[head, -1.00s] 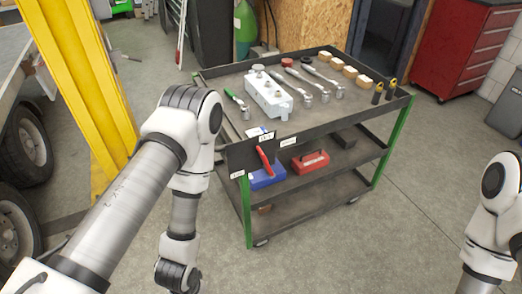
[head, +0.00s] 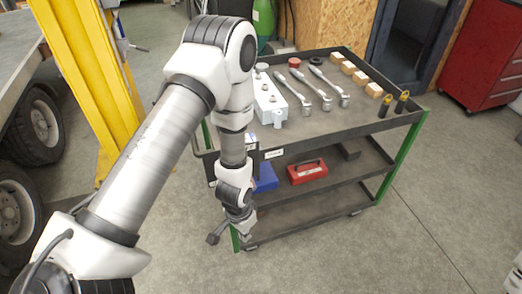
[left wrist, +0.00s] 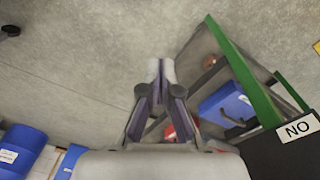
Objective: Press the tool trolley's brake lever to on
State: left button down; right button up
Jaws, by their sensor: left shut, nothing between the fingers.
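The tool trolley (head: 350,131) stands in the middle of the head view, dark grey with green posts. Its brake panel at the near left corner is mostly hidden behind my left arm there. In the left wrist view the dark panel (left wrist: 292,153) carries a white label that reads "NO" in the picture. A red piece (left wrist: 169,131), probably the brake lever, shows beside my fingers, partly hidden. My left gripper (head: 240,226) points down at the trolley's near left corner. Its fingertips meet in the left wrist view (left wrist: 160,70), shut and empty. I cannot tell whether it touches the lever. My right gripper is out of view.
On the top tray are a grey metal block (head: 268,100), several wrenches (head: 326,88), wooden blocks (head: 361,77) and yellow-black tools. A blue box (head: 265,178) and a red toolbox (head: 307,171) sit on the middle shelf. A yellow post (head: 88,80) stands left. Floor in front is clear.

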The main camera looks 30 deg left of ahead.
pick_arm(q)
jog(key=w+a+r+m, duration=0.2)
jog(key=w+r, duration=0.6)
jog(key=r, duration=0.4)
jog(key=w+a+r+m+p, duration=0.1)
jog(key=w+a+r+m, duration=0.2)
jog(key=w+r, duration=0.6)
notch_tip(320, 180, up, 4)
jog(key=shift+a+f+m, duration=0.1)
jog(key=shift+a+m, duration=0.2)
jog(key=shift+a, duration=0.4)
jog(key=shift+f, duration=0.15)
jog(key=s+f+p, duration=0.1)
jog(key=f, duration=0.2)
jog(key=a+f, duration=0.1)
jog(key=f, duration=0.3)
jog(key=s+a+f+p, duration=0.1)
jog(key=f, duration=0.3)
jog(key=shift+s+p, duration=0.35)
jog(key=shift+w, duration=0.1)
